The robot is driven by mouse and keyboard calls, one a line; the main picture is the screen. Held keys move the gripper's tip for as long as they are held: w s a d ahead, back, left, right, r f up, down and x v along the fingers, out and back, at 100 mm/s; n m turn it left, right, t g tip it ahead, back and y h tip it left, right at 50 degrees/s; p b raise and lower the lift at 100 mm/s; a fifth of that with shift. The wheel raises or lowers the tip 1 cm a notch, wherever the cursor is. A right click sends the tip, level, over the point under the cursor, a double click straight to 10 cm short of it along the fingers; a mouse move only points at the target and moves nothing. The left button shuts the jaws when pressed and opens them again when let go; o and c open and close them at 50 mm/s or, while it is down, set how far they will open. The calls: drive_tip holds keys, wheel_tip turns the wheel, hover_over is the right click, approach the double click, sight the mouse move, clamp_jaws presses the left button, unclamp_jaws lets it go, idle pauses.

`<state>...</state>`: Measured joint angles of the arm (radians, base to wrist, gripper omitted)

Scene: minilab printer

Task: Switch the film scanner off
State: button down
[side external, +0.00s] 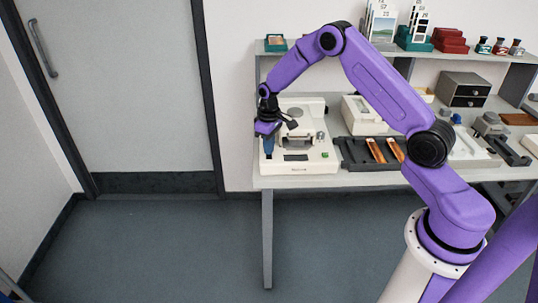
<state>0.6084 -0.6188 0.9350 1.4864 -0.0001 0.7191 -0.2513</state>
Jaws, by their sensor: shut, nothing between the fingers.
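A white desktop machine (313,159), which looks like the film scanner, stands at the left end of the bench. My gripper (268,154) points down over the machine's left side. Its blue fingers are shut with nothing between them. I cannot tell whether the fingertips touch the machine. My gripper and wrist hide part of its left side, and I cannot make out a power switch or its position.
A black tray with orange-brown strips (376,151) lies right of the machine, and a white box (362,114) stands behind it. A raised shelf (460,56) runs along the back. A dark drawer unit (463,90) stands further right. Floor left of the bench is clear.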

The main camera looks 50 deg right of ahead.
drive_tip(key=shift+r, duration=3.45)
drive_tip(key=s+a+r+n, duration=0.2)
drive_tip(key=s+a+r, duration=0.3)
drive_tip(key=s+a, duration=0.35)
drive_tip(key=s+a+r+n, duration=0.3)
drive_tip(key=s+a+r, duration=0.2)
drive_tip(key=s+a, duration=0.3)
drive_tip(key=s+d+n, duration=0.2)
drive_tip(key=s, duration=0.9)
drive_tip(key=s+d+r+n, duration=0.1)
drive_tip(key=s+d+n, duration=0.1)
drive_tip(key=s, duration=0.9)
drive_tip(key=shift+s+r+n, duration=0.2)
drive_tip(key=shift+s+n, duration=0.1)
drive_tip(key=shift+s, duration=0.1)
